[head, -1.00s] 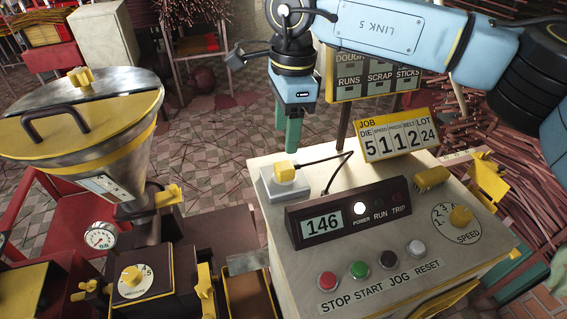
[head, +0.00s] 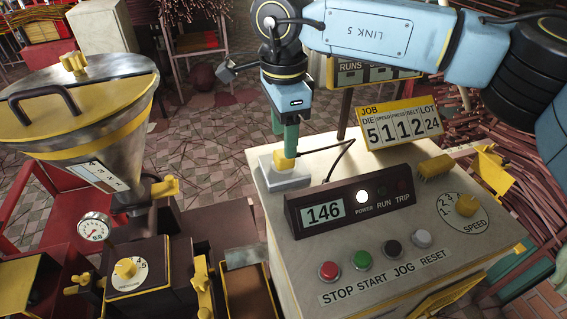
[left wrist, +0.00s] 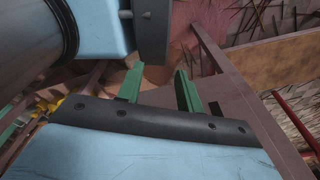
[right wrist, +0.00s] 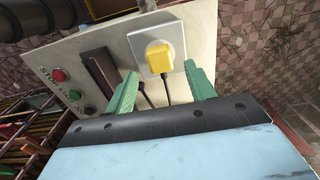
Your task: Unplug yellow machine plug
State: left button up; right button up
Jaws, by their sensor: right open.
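The yellow plug (head: 281,163) sits in a grey socket box (head: 292,181) at the left back corner of the machine's top. A black cord runs from it to the dark display unit. My right gripper (head: 287,146) points down over the plug, its green fingers partly hiding it. In the right wrist view the plug (right wrist: 159,57) lies ahead between the open fingers, with a gap on each side; the fingers do not grip it. My left gripper (left wrist: 160,85) is open and empty in its wrist view, away from the plug.
The display unit (head: 345,208) reads 146 with its white power light lit. A job sign (head: 400,125) stands behind it. Buttons (head: 361,261) line the machine's front, beside a yellow speed knob (head: 467,205). A metal hopper (head: 95,120) stands at left.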

notch_tip(320, 180, down, 4)
jog(key=b, duration=0.2)
jog(key=shift+f+b, duration=0.25)
jog(key=shift+b, duration=0.05)
dwell(1.0)
grip_shut()
dwell(0.3)
jog(key=shift+r, duration=0.1)
jog(key=shift+r+p, duration=1.55)
jog(key=shift+r, duration=1.35)
